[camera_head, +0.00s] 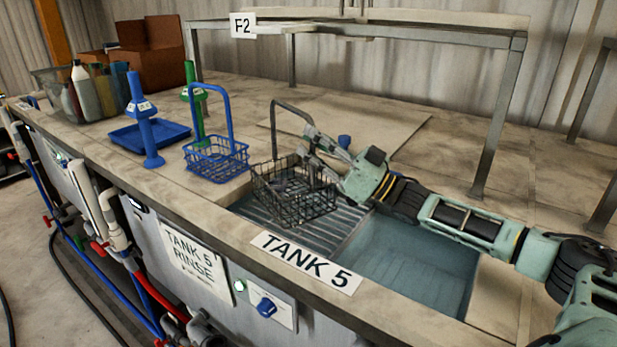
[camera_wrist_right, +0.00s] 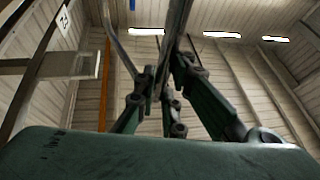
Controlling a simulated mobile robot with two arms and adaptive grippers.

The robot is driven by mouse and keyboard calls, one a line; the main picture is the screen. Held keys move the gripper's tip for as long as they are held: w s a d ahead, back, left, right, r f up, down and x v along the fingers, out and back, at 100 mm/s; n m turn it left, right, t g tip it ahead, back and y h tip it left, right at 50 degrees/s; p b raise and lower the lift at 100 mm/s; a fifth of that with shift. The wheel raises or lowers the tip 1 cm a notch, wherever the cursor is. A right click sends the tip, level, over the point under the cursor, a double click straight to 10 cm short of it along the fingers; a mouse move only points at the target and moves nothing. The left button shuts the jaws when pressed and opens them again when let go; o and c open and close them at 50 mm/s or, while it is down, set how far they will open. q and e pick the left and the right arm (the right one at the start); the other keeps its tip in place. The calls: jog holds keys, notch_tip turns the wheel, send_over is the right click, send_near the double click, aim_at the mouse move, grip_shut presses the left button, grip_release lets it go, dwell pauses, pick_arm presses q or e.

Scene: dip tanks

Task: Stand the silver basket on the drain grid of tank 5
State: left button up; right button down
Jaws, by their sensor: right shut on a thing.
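The silver basket (camera_head: 293,197), a dark wire basket with a tall looped handle (camera_head: 275,135), is upright over the ribbed drain grid (camera_head: 340,242) of tank 5. I cannot tell whether its base touches the grid. My right gripper (camera_head: 312,150) is shut on the handle's right side, above the basket rim. In the right wrist view the fingers (camera_wrist_right: 160,95) close around a grey bar (camera_wrist_right: 118,45) of the handle. The basket body is out of sight there. Part of the grid is hidden behind the basket. My left gripper is not in view.
Blue water (camera_head: 415,265) fills the tank's right part. A blue basket (camera_head: 217,160) stands on the counter just left of the tank. A metal frame (camera_head: 495,110) rises behind.

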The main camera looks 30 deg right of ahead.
jog(key=p, duration=0.1)
send_over(313, 189)
jog(key=shift+w+d+f, duration=0.15)
jog(key=shift+f, duration=1.15)
jog(key=shift+w+d+f, duration=0.15)
jog(key=shift+f, duration=1.1)
jog(key=c, duration=2.3)
grip_release()
jog(key=shift+f, duration=0.2)
jog(key=o, duration=0.5)
jog(key=shift+s+a+r, duration=0.1)
jog(key=shift+s+d+f+b, duration=0.1)
jog(key=shift+s+d+b, duration=0.05)
jog(key=shift+s+d, duration=1.4)
jog(key=shift+s+d+f+b, duration=0.1)
jog(key=shift+s+d, duration=0.85)
jog(key=shift+s, duration=1.05)
jog(key=shift+s+d+f+b, duration=0.1)
jog(key=shift+s+d+b, duration=0.05)
jog(key=shift+s+d, duration=1.4)
jog(key=shift+s+a, duration=0.25)
